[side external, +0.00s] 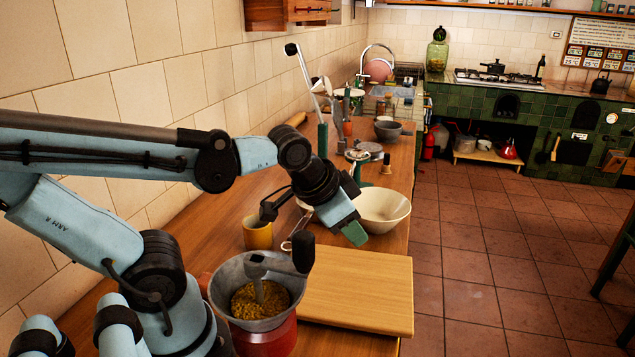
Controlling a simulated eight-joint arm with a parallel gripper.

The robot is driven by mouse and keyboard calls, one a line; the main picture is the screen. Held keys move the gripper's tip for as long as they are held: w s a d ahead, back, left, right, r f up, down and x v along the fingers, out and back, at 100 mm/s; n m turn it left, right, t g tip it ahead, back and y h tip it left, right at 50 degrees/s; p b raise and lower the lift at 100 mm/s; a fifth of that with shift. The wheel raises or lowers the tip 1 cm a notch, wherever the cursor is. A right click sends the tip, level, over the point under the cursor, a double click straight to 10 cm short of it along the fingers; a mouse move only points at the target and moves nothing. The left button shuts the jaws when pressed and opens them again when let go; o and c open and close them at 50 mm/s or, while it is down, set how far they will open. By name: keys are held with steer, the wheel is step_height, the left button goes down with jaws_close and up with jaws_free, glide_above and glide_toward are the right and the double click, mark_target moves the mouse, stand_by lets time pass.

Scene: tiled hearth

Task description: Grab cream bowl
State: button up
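The cream bowl (384,209) stands upright on the wooden counter, near its right edge and just behind the cutting board. My gripper (350,232) hangs above the counter at the bowl's left front side and overlaps part of its rim in the picture. Its green-tipped end points down toward the bowl. I cannot tell whether it touches the bowl. The finger gap is not clearly visible. The bowl's left side is partly hidden behind my gripper.
A wooden cutting board (357,290) lies in front of the bowl. A red grinder with a metal hopper (228,290) stands at the front, its black-knobbed crank rising near my gripper. A yellow mug (257,236) is to the left. A grey bowl (388,130) stands farther back.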

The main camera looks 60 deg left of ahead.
steer(key=w+a+f+m+g+y, duration=0.15)
steer(key=w+m+y, duration=0.25)
steer(key=w+m, duration=0.6)
steer(key=w+a+m+g+y, duration=0.1)
steer(key=w+a+m+y, duration=0.1)
steer(key=w+m+y, duration=0.5)
steer(key=m+y, duration=0.2)
steer(key=m, duration=0.7)
glide_toward(402, 201)
steer(key=shift+x, duration=3.8)
jaws_close()
